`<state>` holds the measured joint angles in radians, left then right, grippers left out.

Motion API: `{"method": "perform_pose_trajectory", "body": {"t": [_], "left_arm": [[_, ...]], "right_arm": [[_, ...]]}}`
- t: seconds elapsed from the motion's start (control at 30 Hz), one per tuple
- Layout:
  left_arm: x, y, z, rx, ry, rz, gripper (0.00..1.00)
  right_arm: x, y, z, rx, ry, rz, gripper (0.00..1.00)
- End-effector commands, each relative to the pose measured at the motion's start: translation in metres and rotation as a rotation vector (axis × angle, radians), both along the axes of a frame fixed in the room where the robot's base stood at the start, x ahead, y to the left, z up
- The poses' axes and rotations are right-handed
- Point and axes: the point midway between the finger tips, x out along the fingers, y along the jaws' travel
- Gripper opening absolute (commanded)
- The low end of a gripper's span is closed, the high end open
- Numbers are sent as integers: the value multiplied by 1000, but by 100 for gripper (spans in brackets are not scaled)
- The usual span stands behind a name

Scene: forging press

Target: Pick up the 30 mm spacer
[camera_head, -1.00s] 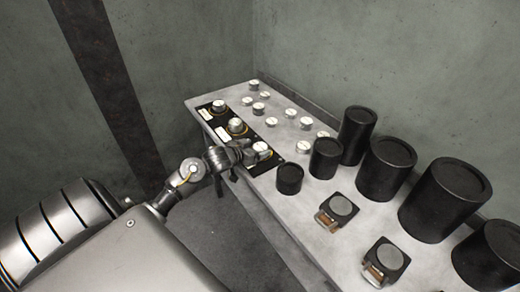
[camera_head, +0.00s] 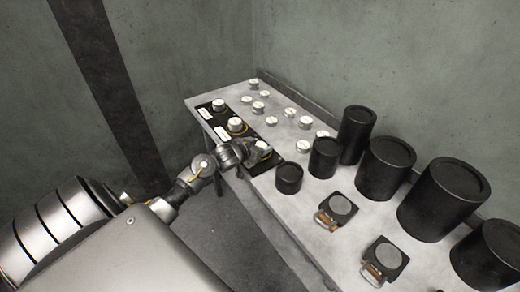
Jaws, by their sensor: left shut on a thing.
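A black panel (camera_head: 214,129) at the far left end of the grey table holds short, pale-topped metal cylinders in a row, with white labels too small to read. My left gripper (camera_head: 259,154) reaches in over the table's left edge and is shut on the nearest of these cylinders, a spacer (camera_head: 262,146). Its pale top shows between the fingers, and the gripper hides much of its side. I cannot tell whether its base touches the panel. The other two spacers (camera_head: 235,124) and (camera_head: 218,104) stand upright on the panel behind it. My right gripper is not in view.
Several small white-topped pieces (camera_head: 305,122) stand on the table (camera_head: 309,214) behind the panel. Black cylinders of different sizes (camera_head: 384,168) fill its right part. Two dark blocks with round grey tops (camera_head: 339,206) lie near the front edge. Walls close off the back.

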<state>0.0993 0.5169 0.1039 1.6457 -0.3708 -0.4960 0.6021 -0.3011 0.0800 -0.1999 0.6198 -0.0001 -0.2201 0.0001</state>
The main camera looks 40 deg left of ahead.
Motion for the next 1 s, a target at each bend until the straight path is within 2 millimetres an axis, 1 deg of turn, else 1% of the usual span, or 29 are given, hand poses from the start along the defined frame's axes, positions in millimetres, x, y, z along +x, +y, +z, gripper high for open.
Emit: {"method": "perform_pose_trajectory", "body": {"t": [0.07,0.33,0.47,0.57,0.63,0.7,0.9,1.0], "left_arm": [[1,1,2,1,-5,1,8],[1,1,3,1,-5,1,8],[1,1,11,2,-7,0,8],[1,1,23,4,-9,-1,8],[1,1,37,5,-11,-2,8],[-9,-10,51,2,-9,-5,8],[-36,-36,98,4,-9,-4,8],[-54,-54,105,0,-6,-3,8]], "right_arm": [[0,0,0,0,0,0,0],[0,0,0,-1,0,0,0],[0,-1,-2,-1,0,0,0],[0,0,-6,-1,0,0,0],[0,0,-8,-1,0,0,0],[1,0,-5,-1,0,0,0],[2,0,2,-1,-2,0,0],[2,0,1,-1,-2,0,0]]}}
